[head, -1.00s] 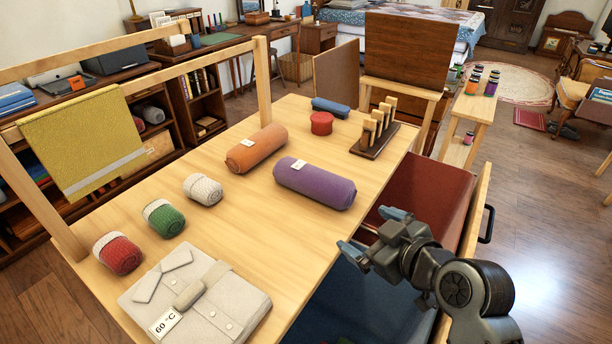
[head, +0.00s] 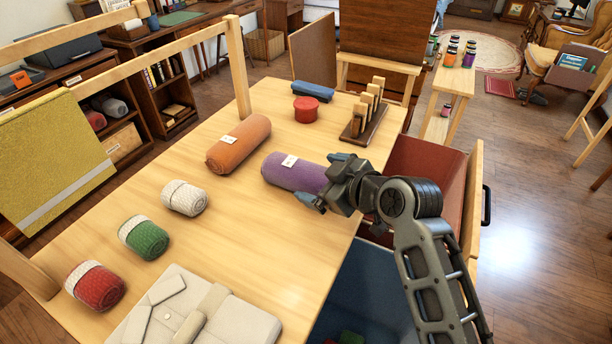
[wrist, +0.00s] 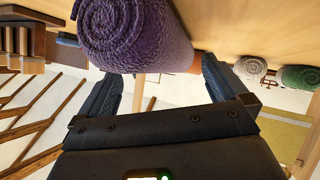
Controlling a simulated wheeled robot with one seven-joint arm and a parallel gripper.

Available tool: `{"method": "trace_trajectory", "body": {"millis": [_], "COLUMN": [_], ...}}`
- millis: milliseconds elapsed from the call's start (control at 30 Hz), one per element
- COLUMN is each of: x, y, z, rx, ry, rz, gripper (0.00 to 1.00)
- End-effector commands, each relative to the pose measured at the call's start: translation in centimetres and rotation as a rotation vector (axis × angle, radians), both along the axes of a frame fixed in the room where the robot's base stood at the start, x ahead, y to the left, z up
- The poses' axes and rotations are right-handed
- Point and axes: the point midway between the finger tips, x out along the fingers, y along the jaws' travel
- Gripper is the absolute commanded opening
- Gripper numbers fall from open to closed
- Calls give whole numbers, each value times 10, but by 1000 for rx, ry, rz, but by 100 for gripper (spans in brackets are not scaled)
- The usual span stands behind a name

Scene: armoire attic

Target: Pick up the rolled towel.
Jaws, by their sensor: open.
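A purple rolled towel (head: 290,172) with a white tag lies on the wooden table. An orange rolled towel (head: 238,144), also tagged, lies to its left. Smaller rolls lie nearer: white (head: 184,198), green (head: 143,237) and red (head: 95,286). My gripper (head: 318,182) is open at the right end of the purple roll and hides that end. In the wrist view the purple roll's spiral end (wrist: 135,32) is close, at the fingertips of my gripper (wrist: 163,75). I cannot tell whether the fingers touch it.
A folded beige cloth item (head: 195,315) lies at the table's front. A red round box (head: 306,109), a blue roll (head: 312,91) and a dark rack with wooden pegs (head: 362,125) stand behind. A red bin (head: 425,165) and a blue bin (head: 362,280) are beside the table's right edge.

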Motion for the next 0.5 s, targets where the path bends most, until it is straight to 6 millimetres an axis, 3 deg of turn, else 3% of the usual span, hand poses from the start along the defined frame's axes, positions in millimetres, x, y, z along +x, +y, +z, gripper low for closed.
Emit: {"method": "trace_trajectory", "body": {"millis": [200,500], "x": [19,22], "y": [19,22], "z": [-11,-14], "rx": [-1,0], "ry": [0,-2], "rz": [1,0], "gripper": [100,100]}}
